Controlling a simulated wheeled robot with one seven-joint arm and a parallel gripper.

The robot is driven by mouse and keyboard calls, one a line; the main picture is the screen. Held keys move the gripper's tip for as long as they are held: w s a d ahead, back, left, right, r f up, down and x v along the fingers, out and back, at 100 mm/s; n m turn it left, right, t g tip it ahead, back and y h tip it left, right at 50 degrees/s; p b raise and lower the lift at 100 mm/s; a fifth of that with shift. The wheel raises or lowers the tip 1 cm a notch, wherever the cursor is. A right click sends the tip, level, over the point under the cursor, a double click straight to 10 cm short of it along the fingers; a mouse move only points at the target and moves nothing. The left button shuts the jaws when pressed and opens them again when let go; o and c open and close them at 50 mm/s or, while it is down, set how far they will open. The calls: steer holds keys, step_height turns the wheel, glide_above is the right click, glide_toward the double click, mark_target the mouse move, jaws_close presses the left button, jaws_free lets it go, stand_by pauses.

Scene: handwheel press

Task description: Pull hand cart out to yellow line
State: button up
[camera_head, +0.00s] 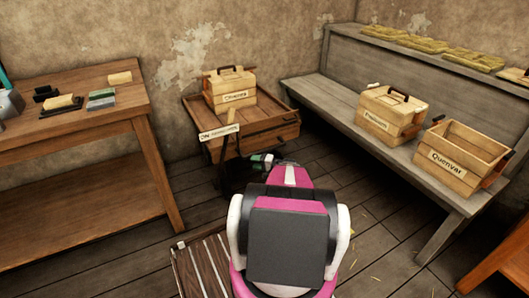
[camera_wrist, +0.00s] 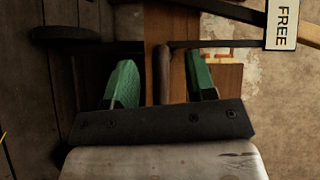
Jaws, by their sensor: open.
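The wooden hand cart (camera_head: 262,138) stands against the back wall in the head view, with a lidded wooden box (camera_head: 230,92) on its bed. A pale sign (camera_head: 219,131) with dark lettering is at its near left corner. My gripper (camera_head: 265,160) is low at the cart's near side. In the wrist view my gripper (camera_wrist: 163,82) has its two green fingers apart. A brown rounded bar (camera_wrist: 164,70), seemingly the cart's handle, shows between them, with gaps on both sides. I cannot tell how deep it lies. No yellow line is clearly seen.
A wooden table (camera_head: 75,122) with small blocks stands at left. A grey bench (camera_head: 345,112) at right carries two wooden boxes, one closed (camera_head: 390,112) and one open (camera_head: 461,158). A slatted wooden piece (camera_head: 203,268) lies beside my body. Plank floor (camera_head: 375,240) with straw bits is open at right.

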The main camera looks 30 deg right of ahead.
mark_target(265, 151)
steer(key=s+d+f+m+t+h, duration=0.1)
steer(key=d+f+m+t+h, duration=0.15)
steer(key=d, duration=0.45)
steer(key=s+d+f+m+t+h, duration=0.1)
steer(key=d+m+t, duration=0.1)
steer(key=d+t, duration=0.3)
steer(key=shift+g, duration=0.55)
steer(key=x, duration=0.6)
steer(key=d+x, duration=0.1)
steer(key=x, duration=0.3)
steer(key=shift+w+r, duration=0.3)
steer(key=shift+r, duration=0.05)
jaws_close()
